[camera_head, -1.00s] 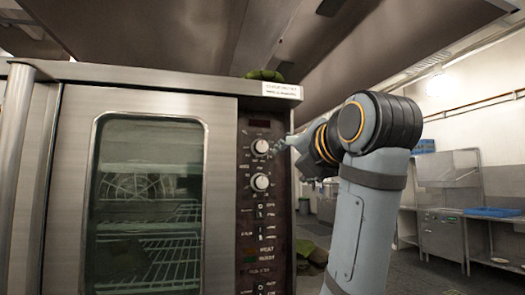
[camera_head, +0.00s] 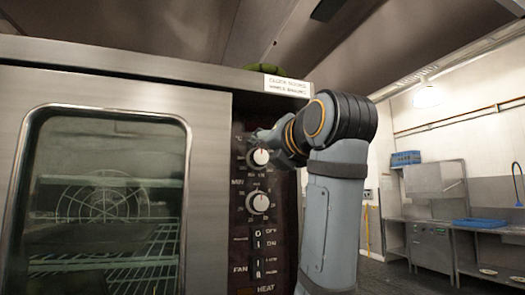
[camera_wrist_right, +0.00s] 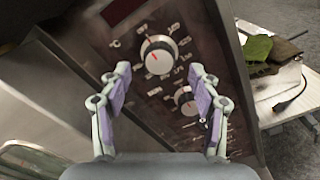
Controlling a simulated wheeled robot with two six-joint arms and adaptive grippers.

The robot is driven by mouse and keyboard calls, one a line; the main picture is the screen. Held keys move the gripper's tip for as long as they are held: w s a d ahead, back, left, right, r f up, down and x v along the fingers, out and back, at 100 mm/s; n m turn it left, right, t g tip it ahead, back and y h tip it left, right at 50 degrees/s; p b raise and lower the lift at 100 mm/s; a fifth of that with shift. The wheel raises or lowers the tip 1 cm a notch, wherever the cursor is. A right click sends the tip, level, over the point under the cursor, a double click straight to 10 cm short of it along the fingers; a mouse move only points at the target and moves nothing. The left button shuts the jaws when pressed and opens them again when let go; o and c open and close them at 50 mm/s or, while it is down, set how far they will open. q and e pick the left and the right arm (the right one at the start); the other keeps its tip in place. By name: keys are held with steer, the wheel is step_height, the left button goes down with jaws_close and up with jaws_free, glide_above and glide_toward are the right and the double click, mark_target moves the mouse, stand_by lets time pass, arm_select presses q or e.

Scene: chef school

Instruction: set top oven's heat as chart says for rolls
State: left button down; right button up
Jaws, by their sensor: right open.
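The oven (camera_head: 212,128) has a dark control panel with two white round knobs. The upper knob (camera_head: 260,157) has a °C mark by its dial, and the lower knob (camera_head: 258,202) has MIN. My right gripper (camera_head: 262,138) is at the upper knob, partly overlapping its dial. In the right wrist view the open fingers (camera_wrist_right: 163,76) point at the panel, with the upper knob (camera_wrist_right: 157,55) ahead between the tips and apparently untouched. It has a red mark; its setting is unclear. The lower knob (camera_wrist_right: 185,97) shows between the fingers. A label (camera_head: 287,86) on the oven's top edge is too blurred to read surely.
The oven's glass door (camera_head: 105,205) is shut, with racks inside. Switches (camera_head: 258,243) sit below the knobs. In the right wrist view, a white surface (camera_wrist_right: 282,92) with green cloth-like items (camera_wrist_right: 257,48) stands beside the oven. A steel counter (camera_head: 430,240) is farther right.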

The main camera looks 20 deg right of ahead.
mark_target(262, 156)
steer(key=w+p, duration=0.1)
steer(key=w, duration=0.2)
steer(key=shift+w+r, duration=0.1)
steer(key=shift+w, duration=0.45)
steer(key=c, duration=1.2)
arm_select(q)
steer(key=shift+w+r, duration=0.75)
steer(key=shift+w, duration=0.35)
arm_select(e)
steer(key=shift+o, duration=0.2)
